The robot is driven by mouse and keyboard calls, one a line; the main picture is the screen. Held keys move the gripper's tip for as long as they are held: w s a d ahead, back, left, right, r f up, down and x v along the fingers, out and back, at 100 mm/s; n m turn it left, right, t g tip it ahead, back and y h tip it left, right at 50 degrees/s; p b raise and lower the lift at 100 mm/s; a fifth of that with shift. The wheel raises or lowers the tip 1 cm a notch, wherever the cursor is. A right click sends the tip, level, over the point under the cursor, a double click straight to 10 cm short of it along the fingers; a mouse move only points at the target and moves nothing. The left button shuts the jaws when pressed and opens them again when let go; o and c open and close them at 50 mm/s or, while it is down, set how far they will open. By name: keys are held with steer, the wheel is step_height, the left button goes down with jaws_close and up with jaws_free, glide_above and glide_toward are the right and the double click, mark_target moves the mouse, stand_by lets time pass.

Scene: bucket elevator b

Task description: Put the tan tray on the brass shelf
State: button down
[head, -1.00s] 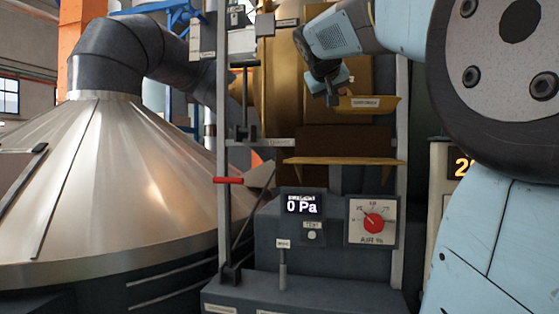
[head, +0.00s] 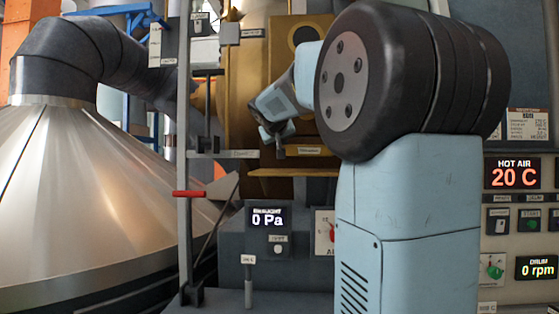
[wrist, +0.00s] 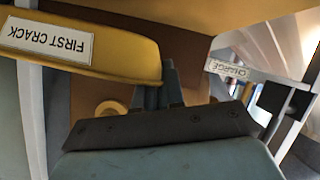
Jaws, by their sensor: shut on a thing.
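The tan tray, yellowish with a white "FIRST CRACK" label, shows at the left of the wrist view (wrist: 125,62), with its label upside down. My gripper (wrist: 170,85) is shut on the tray's end. In the head view the tray (head: 322,152) is small and partly hidden behind my arm, with my gripper (head: 281,152) at its left end. The brass shelf (head: 285,173) is a thin ledge just below the tray in the head view. A gap seems to remain between them; contact is not clear. My arm hides the shelf's right part.
An upright grey post (head: 184,220) with a red handle (head: 189,194) stands left of the shelf. A "CHARGE" bracket (wrist: 240,70) is close to my gripper in the wrist view. The 0 Pa display box (head: 268,228) sits below the shelf. A large metal cone (head: 90,190) fills the left.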

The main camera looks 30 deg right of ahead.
steer(key=shift+w+d+f, duration=0.1)
steer(key=shift+w+f, duration=0.2)
steer(key=shift+f, duration=0.1)
steer(key=shift+w+d+f, duration=0.1)
steer(key=shift+w+f, duration=0.1)
steer(key=shift+f, duration=0.75)
steer(key=shift+w+f, duration=0.15)
steer(key=shift+f, duration=0.8)
steer(key=c, duration=1.2)
jaws_free()
steer(key=shift+c, duration=0.2)
steer(key=v, duration=1.2)
steer(key=s+a+f+n+g+y, duration=0.1)
steer(key=s+a+f, duration=0.3)
steer(key=s+f, duration=0.4)
steer(key=s+a+f+n+g+y, duration=0.1)
steer(key=s+a+f+y, duration=0.3)
steer(key=s+f, duration=0.5)
steer(key=s+a+f+g+y, duration=0.3)
steer(key=s+a+f, duration=0.3)
steer(key=f, duration=0.8)
steer(key=shift+s+a+n, duration=0.15)
steer(key=shift+s+n, duration=0.25)
steer(key=shift+s, duration=0.85)
